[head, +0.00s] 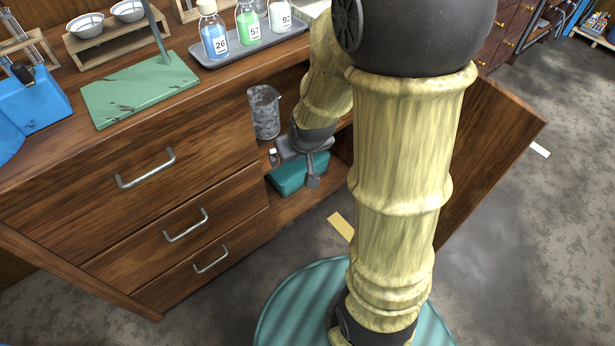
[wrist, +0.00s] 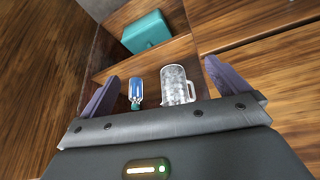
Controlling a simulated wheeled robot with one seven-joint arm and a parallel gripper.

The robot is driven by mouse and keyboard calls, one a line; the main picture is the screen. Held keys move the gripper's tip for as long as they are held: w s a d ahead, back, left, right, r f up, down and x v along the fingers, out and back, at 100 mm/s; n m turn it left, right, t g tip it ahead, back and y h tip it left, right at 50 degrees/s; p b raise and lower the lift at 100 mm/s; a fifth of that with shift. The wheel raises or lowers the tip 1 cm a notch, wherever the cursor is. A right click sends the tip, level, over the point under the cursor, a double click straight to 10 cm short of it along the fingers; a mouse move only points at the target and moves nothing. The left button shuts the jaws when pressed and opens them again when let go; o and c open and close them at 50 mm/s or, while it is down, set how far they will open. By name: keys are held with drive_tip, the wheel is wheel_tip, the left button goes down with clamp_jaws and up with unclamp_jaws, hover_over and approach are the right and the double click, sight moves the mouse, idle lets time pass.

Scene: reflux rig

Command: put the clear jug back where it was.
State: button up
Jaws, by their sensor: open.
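The clear jug (head: 264,112) stands upright on the upper shelf of the open cupboard, near its left side, with a cloudy, mottled look. It also shows in the wrist view (wrist: 174,85), where the scene looks upside down. My gripper (head: 301,163) is inside the cupboard opening, to the right of the jug and lower in the head view. In the wrist view my gripper (wrist: 161,72) has its two fingers wide apart, with nothing held between them. The jug appears beyond the palm, between the fingers' lines of sight. I cannot tell how far away it is.
A small blue bottle (wrist: 136,91) stands beside the jug. A teal box (head: 298,174) sits on the shelf below. The cupboard door (head: 494,150) stands open at the right. Above, the worktop holds a tray (head: 250,48) of bottles and a green stand base (head: 140,88).

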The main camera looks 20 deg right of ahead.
drive_tip(key=s+a+r+g, duration=0.1)
drive_tip(key=s+g, duration=0.1)
drive_tip(key=s, duration=0.7)
drive_tip(key=shift+r+g, duration=0.35)
drive_tip(key=shift+g, duration=0.05)
drive_tip(key=shift+w+a, duration=0.1)
